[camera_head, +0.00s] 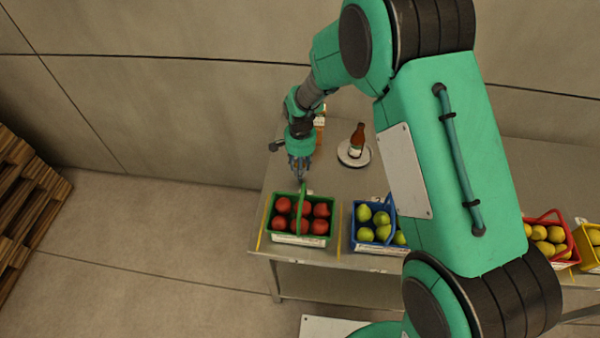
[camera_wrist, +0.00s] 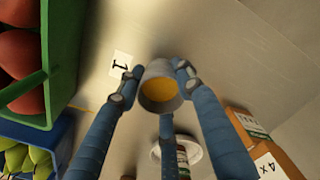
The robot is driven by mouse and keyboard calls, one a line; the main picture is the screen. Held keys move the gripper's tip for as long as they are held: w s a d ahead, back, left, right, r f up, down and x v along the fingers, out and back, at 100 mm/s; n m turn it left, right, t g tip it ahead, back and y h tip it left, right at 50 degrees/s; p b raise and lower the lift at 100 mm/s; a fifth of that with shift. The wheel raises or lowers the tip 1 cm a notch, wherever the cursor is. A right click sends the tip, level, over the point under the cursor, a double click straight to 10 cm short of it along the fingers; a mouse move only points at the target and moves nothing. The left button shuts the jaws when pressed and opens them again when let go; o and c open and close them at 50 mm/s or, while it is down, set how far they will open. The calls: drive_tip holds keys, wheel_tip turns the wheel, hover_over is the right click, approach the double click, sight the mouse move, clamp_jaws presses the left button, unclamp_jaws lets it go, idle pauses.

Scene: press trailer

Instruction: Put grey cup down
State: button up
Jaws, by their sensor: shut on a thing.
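The grey cup (camera_wrist: 160,86) shows in the wrist view, its open mouth toward the camera and a yellow-orange inside. My gripper (camera_wrist: 158,78) is shut on it, with the blue-grey fingers around its sides. In the head view my gripper (camera_head: 299,168) points down over the left end of the metal table (camera_head: 340,185), just behind the green basket. The cup is not clear there. Whether its base touches the table I cannot tell.
The green basket (camera_head: 276,237) of red fruit is close in front of my gripper. A blue basket (camera_head: 362,247) of green fruit stands to its right. A brown bottle (camera_head: 357,140) stands on a white plate (camera_head: 346,158) behind. A box (camera_wrist: 285,165) shows at lower right in the wrist view.

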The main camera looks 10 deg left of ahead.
drive_tip(key=shift+f, duration=1.4)
drive_tip(key=shift+f, duration=0.1)
drive_tip(key=o, duration=1.2)
drive_tip(key=shift+o, duration=0.2)
wheel_tip(320, 180, up, 12)
drive_tip(key=shift+p, duration=0.4)
